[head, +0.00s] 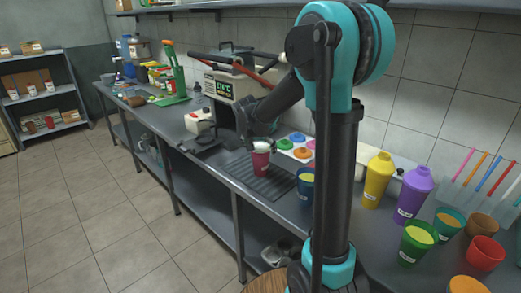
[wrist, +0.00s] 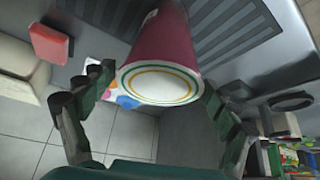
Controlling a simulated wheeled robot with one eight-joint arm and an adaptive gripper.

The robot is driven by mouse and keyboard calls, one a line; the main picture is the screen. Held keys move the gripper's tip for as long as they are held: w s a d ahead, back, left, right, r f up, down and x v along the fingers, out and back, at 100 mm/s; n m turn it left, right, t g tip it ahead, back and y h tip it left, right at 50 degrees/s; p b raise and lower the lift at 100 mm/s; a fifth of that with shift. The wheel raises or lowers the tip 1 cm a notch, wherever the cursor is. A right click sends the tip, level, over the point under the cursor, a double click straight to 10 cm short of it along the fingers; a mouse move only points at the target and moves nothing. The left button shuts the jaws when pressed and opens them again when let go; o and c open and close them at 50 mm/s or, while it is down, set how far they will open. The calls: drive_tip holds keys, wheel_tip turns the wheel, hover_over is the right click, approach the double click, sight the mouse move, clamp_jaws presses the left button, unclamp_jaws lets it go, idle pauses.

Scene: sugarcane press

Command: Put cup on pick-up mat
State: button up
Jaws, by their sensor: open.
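A dark red cup (head: 261,165) with a white top stands upright on a dark ribbed mat (head: 284,188) on the counter. In the wrist view the cup (wrist: 165,40) shows its round white top with coloured rings facing me, and the ribbed mat (wrist: 235,30) shows behind it. My gripper (head: 261,134) is just above and around the cup's upper end. In the wrist view my gripper (wrist: 159,86) is open, one finger on each side of the cup, with a gap at the left finger. Contact at the right finger is unclear.
A dark blue cup (head: 306,187) stands right of the mat. A tray of coloured lids (head: 296,146) is behind. A yellow shaker (head: 378,180), a purple shaker (head: 412,195) and several cups stand at right. A white box (head: 199,121) is left. The floor (head: 130,220) is clear.

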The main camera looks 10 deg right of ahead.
drive_tip(key=shift+r, duration=0.1)
drive_tip(key=v, duration=1.2)
idle(1.0)
